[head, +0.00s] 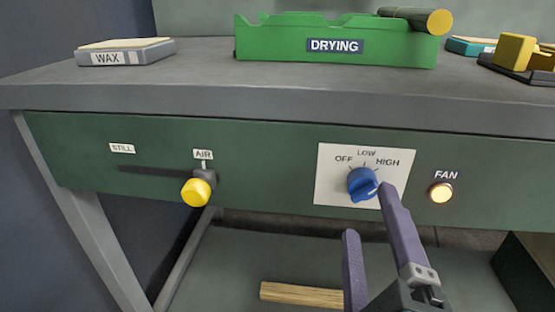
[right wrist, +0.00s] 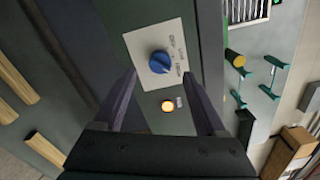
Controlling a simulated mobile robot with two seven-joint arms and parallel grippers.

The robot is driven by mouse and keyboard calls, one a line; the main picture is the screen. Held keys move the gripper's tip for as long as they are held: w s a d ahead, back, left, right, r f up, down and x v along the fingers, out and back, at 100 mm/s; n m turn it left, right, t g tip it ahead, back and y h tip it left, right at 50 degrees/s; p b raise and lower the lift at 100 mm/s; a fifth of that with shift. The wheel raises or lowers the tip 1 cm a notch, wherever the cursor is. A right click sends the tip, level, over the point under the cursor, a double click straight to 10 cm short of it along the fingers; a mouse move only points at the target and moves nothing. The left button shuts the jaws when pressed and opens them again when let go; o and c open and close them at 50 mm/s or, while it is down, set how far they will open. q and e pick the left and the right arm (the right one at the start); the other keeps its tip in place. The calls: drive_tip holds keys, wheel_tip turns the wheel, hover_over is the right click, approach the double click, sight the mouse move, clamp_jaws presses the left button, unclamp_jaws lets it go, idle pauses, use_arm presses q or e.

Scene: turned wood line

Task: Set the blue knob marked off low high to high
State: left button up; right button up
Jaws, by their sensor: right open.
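The blue knob (head: 362,184) sits on a white plate (head: 332,190) marked OFF, LOW and HIGH on the green front panel. Its raised grip looks slanted towards the upper right, but I cannot tell for sure which mark it points at. My right gripper (head: 369,212) is open and empty in front of the plate, with one finger close to the knob's right and the other below it. In the right wrist view the knob (right wrist: 160,62) shows between the open fingers (right wrist: 162,77), apart from both. My left gripper is not in view.
A lit FAN lamp (head: 440,192) is right of the plate. A yellow-ended slider (head: 196,191) stands at AIR, left. On the bench top are a WAX block (head: 125,52), a green DRYING tray (head: 270,45) and yellow blocks (head: 515,52). A wooden bar (head: 300,294) lies below.

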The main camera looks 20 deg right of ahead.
drive_tip(key=v, duration=0.4)
drive_tip(key=shift+s+a, duration=0.2)
drive_tip(key=shift+s, duration=0.15)
drive_tip(key=w+a+r+n+g+y+p, duration=0.1)
drive_tip(key=a+r+n+y+p, duration=0.35)
drive_tip(key=r+n+p, duration=0.25)
drive_tip(key=w+a+r+n+g+y+p, duration=0.1)
drive_tip(key=w+a+r+n+y+p, duration=0.15)
drive_tip(key=r+n+y+p, duration=0.45)
drive_tip(key=a+r+n+y+p, duration=0.4)
drive_tip(key=r+n+p, duration=0.2)
drive_tip(key=n+p, duration=0.15)
drive_tip(key=s+d+r+n+g+h+p, duration=0.6)
drive_tip(key=s+d+r+n+g+p, duration=0.4)
drive_tip(key=d+p, duration=0.45)
wheel_tip(320, 180, up, 35)
drive_tip(key=a+m+p, duration=0.1)
drive_tip(key=p, duration=3.5)
drive_tip(key=shift+s+a, duration=0.2)
drive_tip(key=shift+s, duration=0.3)
